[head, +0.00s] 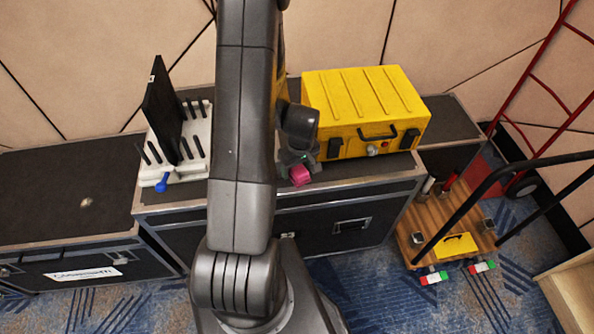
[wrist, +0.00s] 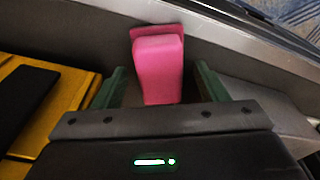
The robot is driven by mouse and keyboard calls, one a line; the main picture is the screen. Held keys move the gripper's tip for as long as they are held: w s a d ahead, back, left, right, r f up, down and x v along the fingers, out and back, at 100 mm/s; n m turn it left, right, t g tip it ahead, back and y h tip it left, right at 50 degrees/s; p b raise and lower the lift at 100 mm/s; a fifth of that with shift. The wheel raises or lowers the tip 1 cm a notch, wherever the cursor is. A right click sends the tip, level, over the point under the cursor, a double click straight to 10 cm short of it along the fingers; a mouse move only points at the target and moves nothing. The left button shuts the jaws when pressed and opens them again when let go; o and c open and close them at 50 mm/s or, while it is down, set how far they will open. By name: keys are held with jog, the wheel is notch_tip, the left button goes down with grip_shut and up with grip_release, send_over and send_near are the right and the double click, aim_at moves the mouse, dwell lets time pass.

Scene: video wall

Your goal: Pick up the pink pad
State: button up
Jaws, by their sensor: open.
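The pink pad (wrist: 158,68) is a small block with rounded edges on a wider, darker pink base. In the wrist view it stands between the two open fingers of my gripper (wrist: 159,88), with a gap on each side. In the head view the pink pad (head: 300,175) lies near the front edge of the middle black case, just left of the yellow case. My gripper (head: 296,165) is at the pad there, partly hidden behind my own arm.
The yellow case (head: 362,105) stands close on the right of the pad. A white stand with black prongs and a dark panel (head: 163,110) is on the left. The black case (head: 345,184) has a metal front edge. A wooden cart (head: 440,235) stands at right.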

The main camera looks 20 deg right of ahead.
aim_at(298, 169)
jog(key=c, duration=1.2)
jog(key=shift+o, duration=0.2)
jog(key=shift+s+r, duration=0.1)
jog(key=shift+r, duration=0.1)
jog(key=shift+s+r+b, duration=0.1)
jog(key=shift+r+b, duration=0.1)
jog(key=shift+b, duration=0.15)
notch_tip(298, 169, up, 6)
jog(key=s+a+b, duration=0.2)
jog(key=s, duration=0.7)
jog(key=s+a+b, duration=0.2)
jog(key=s, duration=0.8)
jog(key=shift+a, duration=0.35)
jog(key=shift+r, duration=0.1)
